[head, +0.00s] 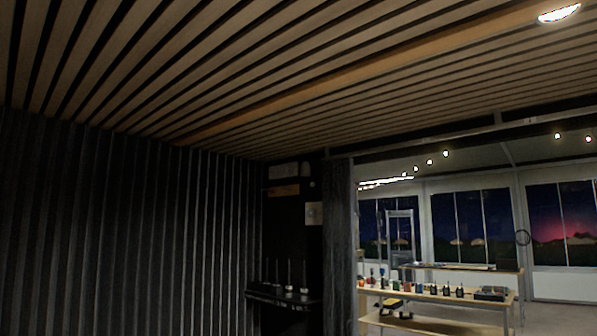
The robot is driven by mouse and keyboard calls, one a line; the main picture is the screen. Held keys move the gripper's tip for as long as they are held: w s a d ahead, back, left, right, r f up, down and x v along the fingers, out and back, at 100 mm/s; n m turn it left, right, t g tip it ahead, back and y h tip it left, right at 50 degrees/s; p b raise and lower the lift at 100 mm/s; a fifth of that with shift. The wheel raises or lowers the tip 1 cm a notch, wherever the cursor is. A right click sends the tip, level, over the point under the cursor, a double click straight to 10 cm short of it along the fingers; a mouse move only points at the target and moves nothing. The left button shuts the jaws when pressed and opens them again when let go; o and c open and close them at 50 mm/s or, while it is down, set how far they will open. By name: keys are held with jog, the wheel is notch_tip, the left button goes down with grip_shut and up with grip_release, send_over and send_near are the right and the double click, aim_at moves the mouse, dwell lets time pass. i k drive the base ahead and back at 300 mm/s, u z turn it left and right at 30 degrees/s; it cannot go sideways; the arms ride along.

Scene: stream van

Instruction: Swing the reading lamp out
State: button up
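I cannot make out a reading lamp in the head view. The lit fixture nearest to me is a bright round light (558,14) in the slatted ceiling at the top right. It looks set into the ceiling, not on an arm. My gripper is not in view.
A dark ribbed wall (130,230) fills the left. A small dark shelf (283,298) with upright items stands beside a dark post (340,240). Beyond the opening on the right, a wooden table (430,298) holds several small items. Tall windows (458,225) line the back.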

aim_at(305, 170)
jog(key=z, duration=0.05)
jog(key=i, duration=0.15)
jog(key=u, duration=0.65)
jog(key=k, duration=0.6)
jog(key=u, duration=0.65)
jog(key=i, duration=2.65)
jog(key=z, duration=1.4)
jog(key=i, duration=1.35)
jog(key=z, duration=0.8)
